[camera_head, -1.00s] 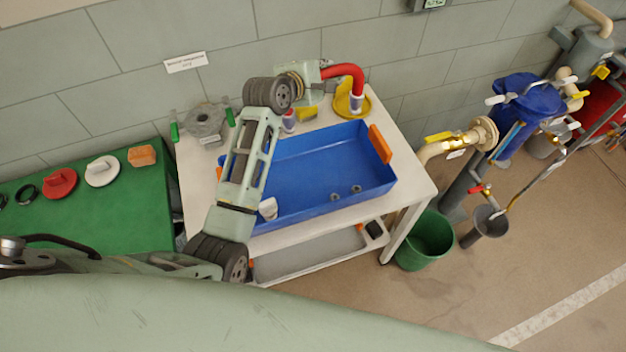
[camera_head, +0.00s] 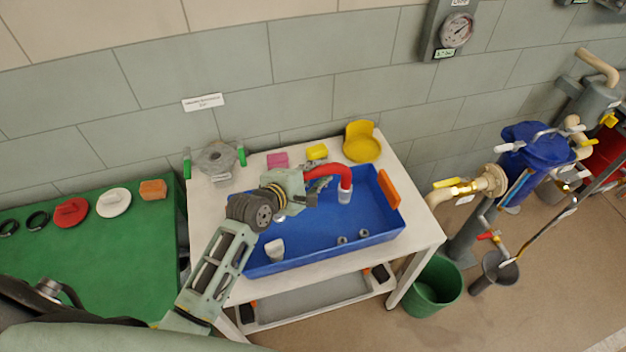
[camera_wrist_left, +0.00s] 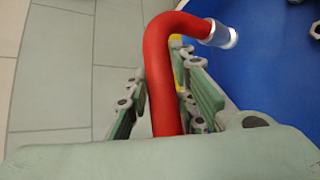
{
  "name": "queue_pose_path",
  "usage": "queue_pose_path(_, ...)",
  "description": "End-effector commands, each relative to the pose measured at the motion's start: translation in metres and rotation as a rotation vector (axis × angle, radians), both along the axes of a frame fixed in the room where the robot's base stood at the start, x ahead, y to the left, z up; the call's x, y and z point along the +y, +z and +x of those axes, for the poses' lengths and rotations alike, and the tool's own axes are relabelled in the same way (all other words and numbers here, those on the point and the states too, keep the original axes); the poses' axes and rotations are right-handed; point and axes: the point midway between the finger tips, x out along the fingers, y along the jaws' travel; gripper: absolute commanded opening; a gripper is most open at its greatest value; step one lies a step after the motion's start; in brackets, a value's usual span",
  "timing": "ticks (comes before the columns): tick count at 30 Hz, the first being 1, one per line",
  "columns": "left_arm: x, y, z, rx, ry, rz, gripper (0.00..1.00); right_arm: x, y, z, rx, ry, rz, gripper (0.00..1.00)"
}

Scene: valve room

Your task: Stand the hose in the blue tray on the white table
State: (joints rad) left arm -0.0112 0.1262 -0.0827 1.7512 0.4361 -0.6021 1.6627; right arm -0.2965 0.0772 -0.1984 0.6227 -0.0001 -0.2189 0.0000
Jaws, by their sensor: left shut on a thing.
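The hose (camera_head: 331,171) is a red bent tube with a pale, clear-looking end piece. My left gripper (camera_head: 304,181) is shut on it and holds it over the blue tray (camera_head: 262,258), with the pale end pointing down inside the tray's outline. I cannot tell whether that end touches the tray floor. In the left wrist view the hose (camera_wrist_left: 160,75) runs up between the fingers of the left gripper (camera_wrist_left: 155,108) and bends right over the blue tray (camera_wrist_left: 262,50). The tray stands on the white table (camera_head: 240,290). My right gripper is not in view.
The tray holds a white fitting (camera_head: 274,249) and small grey nuts (camera_head: 363,233). Behind it are a pink block (camera_head: 277,160), a yellow block (camera_head: 317,152), a yellow dish (camera_head: 361,145) and a grey flanged part (camera_head: 217,158). A green bucket (camera_head: 434,284) stands right of the table.

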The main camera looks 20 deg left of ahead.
Motion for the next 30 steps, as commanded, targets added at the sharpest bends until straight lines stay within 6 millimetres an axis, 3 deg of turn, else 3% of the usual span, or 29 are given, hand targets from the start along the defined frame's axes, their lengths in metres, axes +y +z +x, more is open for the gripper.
queue_pose_path(8,0.001,-0.034,0.0,0.0,0.001,0.0,0.0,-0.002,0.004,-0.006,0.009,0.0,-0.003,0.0)
queue_pose_path(16,0.001,-0.039,0.0,-0.001,0.002,-0.001,0.0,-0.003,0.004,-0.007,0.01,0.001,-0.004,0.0)
queue_pose_path(17,0.001,-0.041,-0.001,0.004,0.001,0.0,0.24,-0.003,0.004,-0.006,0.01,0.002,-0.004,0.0)
queue_pose_path(18,0.001,-0.041,-0.001,0.004,0.001,0.0,0.28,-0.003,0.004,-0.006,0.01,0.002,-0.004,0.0)
queue_pose_path(23,0.001,-0.041,-0.001,0.003,0.001,0.0,0.42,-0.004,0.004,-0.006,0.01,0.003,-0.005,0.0)
queue_pose_path(30,0.001,-0.04,-0.001,0.002,0.002,0.0,0.42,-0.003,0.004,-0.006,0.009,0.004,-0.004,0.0)
